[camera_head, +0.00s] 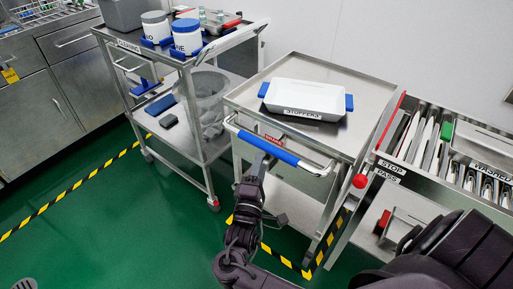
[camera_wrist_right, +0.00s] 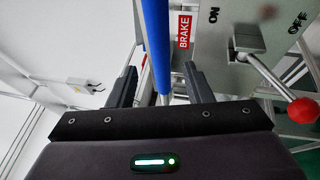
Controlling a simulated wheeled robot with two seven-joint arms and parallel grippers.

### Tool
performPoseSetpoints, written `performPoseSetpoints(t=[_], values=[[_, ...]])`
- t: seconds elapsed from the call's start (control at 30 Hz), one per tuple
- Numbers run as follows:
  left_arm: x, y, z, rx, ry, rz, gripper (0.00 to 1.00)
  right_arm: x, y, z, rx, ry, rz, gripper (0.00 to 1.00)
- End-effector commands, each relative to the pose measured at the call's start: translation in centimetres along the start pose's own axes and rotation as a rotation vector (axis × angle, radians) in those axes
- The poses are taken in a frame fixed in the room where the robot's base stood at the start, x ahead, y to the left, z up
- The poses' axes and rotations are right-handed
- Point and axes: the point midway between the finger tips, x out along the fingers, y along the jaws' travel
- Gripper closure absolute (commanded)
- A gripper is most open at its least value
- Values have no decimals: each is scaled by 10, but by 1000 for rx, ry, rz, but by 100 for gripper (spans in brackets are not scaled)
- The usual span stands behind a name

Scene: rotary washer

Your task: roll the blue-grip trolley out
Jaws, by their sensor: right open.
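The blue-grip trolley (camera_head: 335,127) is a steel cart in the middle of the head view. Its handle bar carries a blue grip (camera_head: 268,147), which also shows in the right wrist view (camera_wrist_right: 157,40). My right gripper (camera_head: 257,163) is at the front of the trolley, close to this grip. In the right wrist view its fingers (camera_wrist_right: 160,78) are spread, with the blue bar lined up between them; contact cannot be told. A red BRAKE label (camera_wrist_right: 184,31) and a lever with a red ball (camera_wrist_right: 303,110) show beside the grip, near ON and OFF marks. My left gripper is out of view.
A white STOPPERS tray (camera_head: 306,98) with blue handles stands on the trolley. Another cart (camera_head: 190,110) with jars is close on its left. Green floor (camera_head: 110,225) is free in front, left.

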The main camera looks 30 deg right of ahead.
Motion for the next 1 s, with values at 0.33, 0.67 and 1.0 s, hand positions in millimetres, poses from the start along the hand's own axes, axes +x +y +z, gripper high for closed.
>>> performPoseSetpoints(t=[0.33,0.67,1.0], values=[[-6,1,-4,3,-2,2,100,54,0,0,1,1,2,54],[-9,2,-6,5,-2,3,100,73,-1,0,0,3,-2,54],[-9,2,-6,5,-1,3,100,73,-1,0,1,2,-2,78]])
